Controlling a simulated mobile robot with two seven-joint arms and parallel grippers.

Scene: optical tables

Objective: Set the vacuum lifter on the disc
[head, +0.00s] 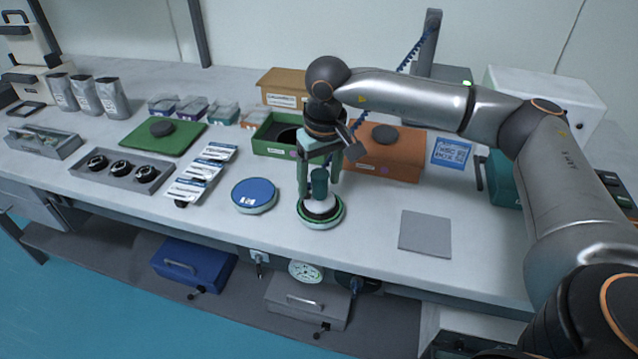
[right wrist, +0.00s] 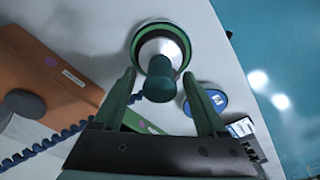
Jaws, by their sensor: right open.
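The vacuum lifter (head: 320,185) has a dark green handle above a white conical body. It stands upright on a dark disc (right wrist: 146,40) inside a green-rimmed round holder (head: 323,222) near the table's front edge. The lifter covers most of the disc, so their exact contact is hidden. My right gripper (head: 319,193) points down over the lifter and is open. In the right wrist view, the top of the handle (right wrist: 160,85) lies between its two green fingers, with gaps on both sides. My left gripper is not in view.
A round blue-topped case (head: 255,194) stands left of the lifter; a grey pad (head: 425,234) lies to its right. An orange box (head: 393,160) and a green open bin (head: 275,137) stand behind. A coiled blue hose (head: 411,53) hangs from a post. Bare table surrounds the pad.

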